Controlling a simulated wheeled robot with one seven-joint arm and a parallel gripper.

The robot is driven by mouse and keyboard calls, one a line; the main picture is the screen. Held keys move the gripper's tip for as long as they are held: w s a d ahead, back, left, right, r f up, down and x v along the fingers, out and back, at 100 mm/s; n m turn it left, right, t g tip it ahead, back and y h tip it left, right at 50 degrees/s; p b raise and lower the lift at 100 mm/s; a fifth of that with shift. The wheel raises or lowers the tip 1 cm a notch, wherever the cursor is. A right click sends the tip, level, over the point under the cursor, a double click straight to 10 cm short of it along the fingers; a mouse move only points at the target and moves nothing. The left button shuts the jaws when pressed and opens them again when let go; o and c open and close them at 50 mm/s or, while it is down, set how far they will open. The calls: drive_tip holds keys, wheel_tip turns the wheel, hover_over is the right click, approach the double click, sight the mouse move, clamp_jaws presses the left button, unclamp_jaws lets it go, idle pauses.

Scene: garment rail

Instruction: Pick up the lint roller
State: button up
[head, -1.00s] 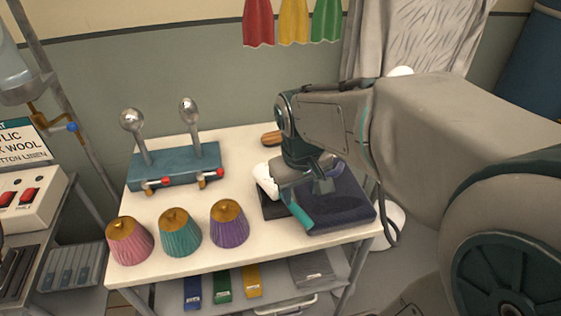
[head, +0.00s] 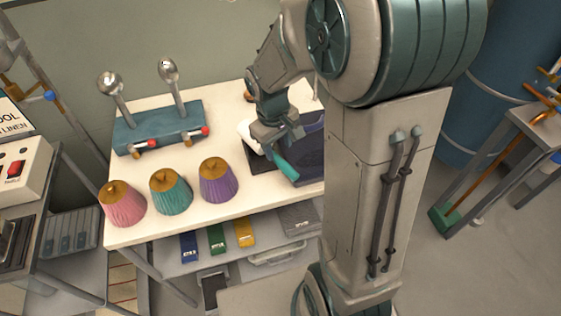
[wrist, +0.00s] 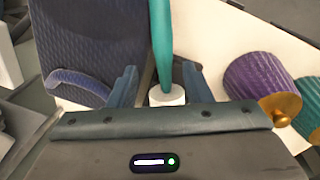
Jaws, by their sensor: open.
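The lint roller lies near the table's right end, with a white roll (head: 246,132) and a teal handle (head: 286,169). It rests at the dark quilted navy pad. My gripper (head: 278,143) is over its middle and hides part of it. In the wrist view the teal handle (wrist: 161,40) and a white cylindrical part (wrist: 166,96) appear between the two open fingers of my gripper (wrist: 160,78). I cannot tell whether the fingers touch it.
The quilted navy pad (wrist: 75,40) lies beside the handle. Purple (head: 218,182), teal (head: 171,192) and pink (head: 122,203) fluted pieces line the front edge. A blue stand (head: 160,128) with two metal spoon-like posts is at the back left. My arm hides the table's right end.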

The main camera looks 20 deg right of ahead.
sight(280, 160)
wheel_tip(280, 160, down, 5)
drive_tip(key=shift+s+d+f+p, duration=0.1)
drive_tip(key=shift+s+d+p, duration=0.05)
drive_tip(key=shift+p, duration=0.15)
clamp_jaws()
